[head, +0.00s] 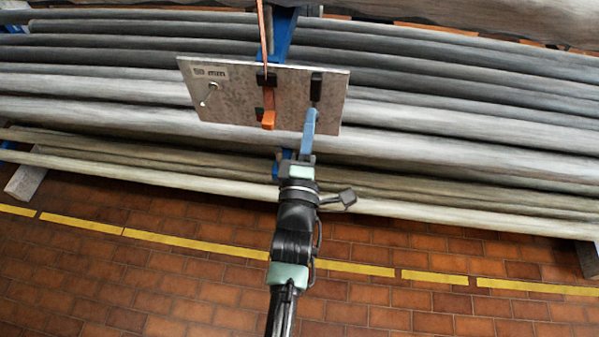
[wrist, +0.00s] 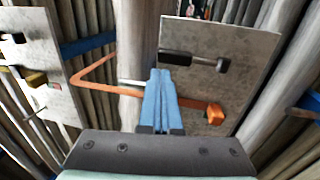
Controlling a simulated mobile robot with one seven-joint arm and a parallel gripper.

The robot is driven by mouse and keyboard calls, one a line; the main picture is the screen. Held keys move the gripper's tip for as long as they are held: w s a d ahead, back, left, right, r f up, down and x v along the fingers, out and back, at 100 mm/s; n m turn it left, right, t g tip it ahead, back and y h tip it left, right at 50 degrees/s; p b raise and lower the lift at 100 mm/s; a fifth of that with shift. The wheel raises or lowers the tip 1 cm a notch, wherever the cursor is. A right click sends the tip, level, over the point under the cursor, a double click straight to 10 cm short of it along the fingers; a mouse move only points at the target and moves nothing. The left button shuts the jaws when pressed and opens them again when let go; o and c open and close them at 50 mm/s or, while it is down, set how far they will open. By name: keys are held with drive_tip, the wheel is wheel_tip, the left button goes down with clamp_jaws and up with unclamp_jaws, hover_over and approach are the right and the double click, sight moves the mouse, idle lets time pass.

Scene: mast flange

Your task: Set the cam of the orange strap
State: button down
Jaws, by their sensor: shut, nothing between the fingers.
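The orange strap (head: 264,35) comes down from the top of the head view to a black fitting (head: 267,79) on a grey plate (head: 225,95). An orange end piece (head: 268,120) sits below that fitting, near the plate's lower edge. In the wrist view the strap (wrist: 95,85) bends and passes behind my fingers, and the orange end piece (wrist: 214,113) shows to their right. My gripper (head: 310,112) is shut and empty, its blue fingers over the plate's lower right part. In the wrist view the fingers (wrist: 162,74) hide part of the strap and fitting.
A second black fitting (head: 316,86) is on the plate's right side, above my fingertips. Long grey poles (head: 450,115) lie stacked behind. The brick floor (head: 140,285) has a yellow line and looks clear.

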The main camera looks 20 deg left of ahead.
drive_tip(key=r+b+v, duration=0.1)
drive_tip(key=b+v, duration=0.1)
drive_tip(key=v, duration=0.6)
drive_tip(key=w+d+r+m+t+h+b, duration=0.1)
drive_tip(key=w+d+r+m, duration=0.15)
drive_tip(key=r, duration=0.45)
drive_tip(key=w+d+r+m+t+h, duration=0.1)
drive_tip(key=w+d+r+m+t, duration=0.1)
drive_tip(key=r+m, duration=0.35)
drive_tip(key=w+d+r+m+t+h+b, duration=0.1)
drive_tip(key=w+d+r, duration=0.1)
drive_tip(key=r, duration=0.7)
drive_tip(key=s+d+r+m+t+h, duration=0.1)
drive_tip(key=s+d+r+m, duration=0.1)
drive_tip(key=r, duration=0.5)
drive_tip(key=s+d+r+m+t, duration=0.1)
drive_tip(key=s+d+r+m, duration=0.1)
drive_tip(key=s+r+m, duration=0.3)
drive_tip(key=s+d+r+m+t+h+b, duration=0.1)
drive_tip(key=r+m, duration=0.4)
drive_tip(key=r, duration=0.6)
drive_tip(key=shift+s+d+t+h, duration=0.3)
drive_tip(key=shift+s+d+t, duration=0.3)
drive_tip(key=shift+s+d, duration=0.4)
drive_tip(key=shift+s+a, duration=0.1)
drive_tip(key=shift+a, duration=0.05)
